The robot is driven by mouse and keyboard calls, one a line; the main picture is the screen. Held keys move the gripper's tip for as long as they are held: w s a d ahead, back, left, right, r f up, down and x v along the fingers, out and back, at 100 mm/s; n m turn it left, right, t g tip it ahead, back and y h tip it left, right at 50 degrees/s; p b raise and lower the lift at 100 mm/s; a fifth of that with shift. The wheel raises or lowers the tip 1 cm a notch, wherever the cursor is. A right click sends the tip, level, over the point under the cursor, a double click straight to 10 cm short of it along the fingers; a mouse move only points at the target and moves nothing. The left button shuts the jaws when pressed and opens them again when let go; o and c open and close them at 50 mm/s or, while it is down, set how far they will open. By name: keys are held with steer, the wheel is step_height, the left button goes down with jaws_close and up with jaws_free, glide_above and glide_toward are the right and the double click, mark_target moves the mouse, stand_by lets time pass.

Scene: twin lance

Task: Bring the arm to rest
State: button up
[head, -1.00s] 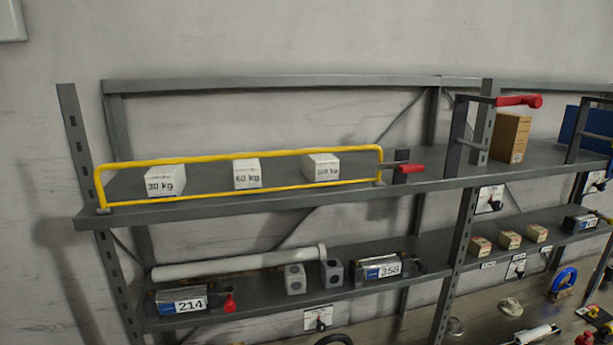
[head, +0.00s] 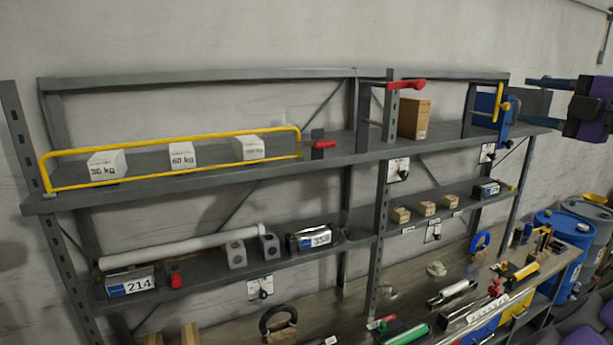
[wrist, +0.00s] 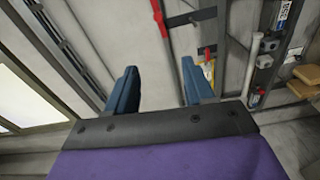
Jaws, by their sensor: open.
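My gripper (wrist: 158,88) is open in the wrist view. Its two dark blue fingers stand apart, with nothing between them but the wall behind. In the head view my gripper (head: 528,98) comes in from the right edge, in front of the right end of the upper shelf. Its dark fingers point left and its purple body is cut off by the frame edge. Whether it touches anything there I cannot tell. The rest of my arm is out of view.
A grey shelf rack (head: 230,175) stands along the wall. White weight blocks (head: 181,155) sit behind a yellow bar (head: 225,137). A cardboard box (head: 413,119) and a blue box (head: 484,104) stand further right. A blue barrel (head: 560,240) stands at lower right.

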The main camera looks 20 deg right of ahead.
steer(key=w+a+f+m+g+y+b, duration=0.25)
steer(key=w+a+f+m, duration=0.2)
steer(key=w+a, duration=0.3)
steer(key=w+a+f+m+g+y+b, duration=0.2)
steer(key=w+a+f+m+y+b, duration=0.15)
steer(key=w+a+f, duration=0.45)
steer(key=a+f+m+g+b, duration=0.2)
steer(key=a+f+g, duration=0.1)
steer(key=a+f, duration=0.55)
steer(key=a+f+m+g+b, duration=0.1)
steer(key=a+f+g+b, duration=0.15)
steer(key=a+f, duration=0.6)
steer(key=s+a+f+m+g+h+b, duration=0.2)
steer(key=s+a+f+m+g+b, duration=0.25)
steer(key=s+a+f, duration=1.15)
steer(key=s+d+f+m+g+h+b, duration=0.1)
steer(key=s+d+f+g+h+b, duration=0.1)
steer(key=s+f, duration=0.7)
steer(key=s+d+f+m+g+h+b, duration=0.2)
steer(key=s+d+f+g+h, duration=0.1)
steer(key=s+f, duration=0.7)
step_height(320, 180, down, 3)
steer(key=shift+d+r+h, duration=0.1)
steer(key=shift+d+h, duration=0.15)
steer(key=shift+h, duration=0.35)
steer(key=shift+c, duration=1)
steer(key=shift+d, duration=0.1)
